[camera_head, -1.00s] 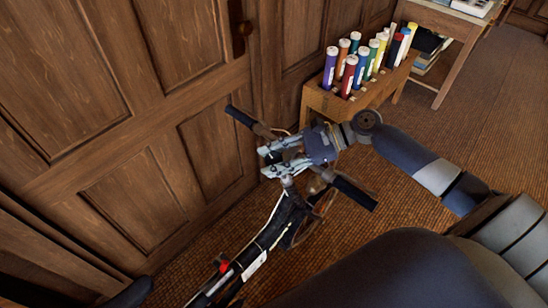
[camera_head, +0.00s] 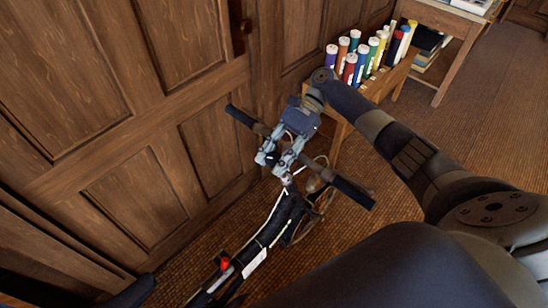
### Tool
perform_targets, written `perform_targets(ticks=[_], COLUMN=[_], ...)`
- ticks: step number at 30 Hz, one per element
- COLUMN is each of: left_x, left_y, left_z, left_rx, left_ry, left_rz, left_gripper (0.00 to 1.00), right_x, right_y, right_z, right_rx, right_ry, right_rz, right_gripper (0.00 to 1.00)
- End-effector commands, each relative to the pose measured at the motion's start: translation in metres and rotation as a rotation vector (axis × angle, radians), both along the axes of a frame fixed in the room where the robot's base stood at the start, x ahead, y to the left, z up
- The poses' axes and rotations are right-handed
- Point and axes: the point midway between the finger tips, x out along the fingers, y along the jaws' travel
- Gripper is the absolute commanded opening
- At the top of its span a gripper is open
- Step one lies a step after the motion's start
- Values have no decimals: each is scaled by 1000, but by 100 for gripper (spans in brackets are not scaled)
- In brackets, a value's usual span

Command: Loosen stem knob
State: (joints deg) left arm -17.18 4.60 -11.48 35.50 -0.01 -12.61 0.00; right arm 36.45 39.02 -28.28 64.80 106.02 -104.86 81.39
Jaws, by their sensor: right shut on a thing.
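A folding bicycle (camera_head: 272,225) with a dark frame stands below the middle of the view. Its handlebar runs from a left black grip (camera_head: 241,117) to a right black grip (camera_head: 353,192). My right gripper (camera_head: 273,167) is over the middle of the handlebar at the top of the stem, its fingers pointing down and to the left. It is shut on the stem knob, which its fingers mostly hide. My left gripper is not in view.
A wooden panelled door (camera_head: 140,190) stands close behind and left of the bicycle. A wooden rack (camera_head: 378,88) with several coloured tubes (camera_head: 349,70) and a table (camera_head: 440,22) are at the upper right. Carpeted floor (camera_head: 470,110) is clear at right.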

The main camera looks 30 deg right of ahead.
Motion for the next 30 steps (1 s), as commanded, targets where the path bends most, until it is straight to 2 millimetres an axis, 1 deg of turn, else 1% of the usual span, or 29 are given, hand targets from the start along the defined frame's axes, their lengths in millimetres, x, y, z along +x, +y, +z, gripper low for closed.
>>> perform_targets(ticks=[16,17,18,19,30], left_x=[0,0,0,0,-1], left_y=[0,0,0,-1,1], left_z=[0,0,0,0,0], left_rx=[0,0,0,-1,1], left_ry=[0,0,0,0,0], left_rz=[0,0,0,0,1], left_gripper=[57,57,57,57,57], right_x=[-2,-2,-2,-2,0], right_y=[1,2,1,1,-1], right_z=[-2,-2,-2,-2,0], right_rx=[-3,-3,-3,-3,-3], right_ry=[11,11,11,11,9], right_rz=[27,27,27,27,23], right_gripper=[11,40,49,55,56])
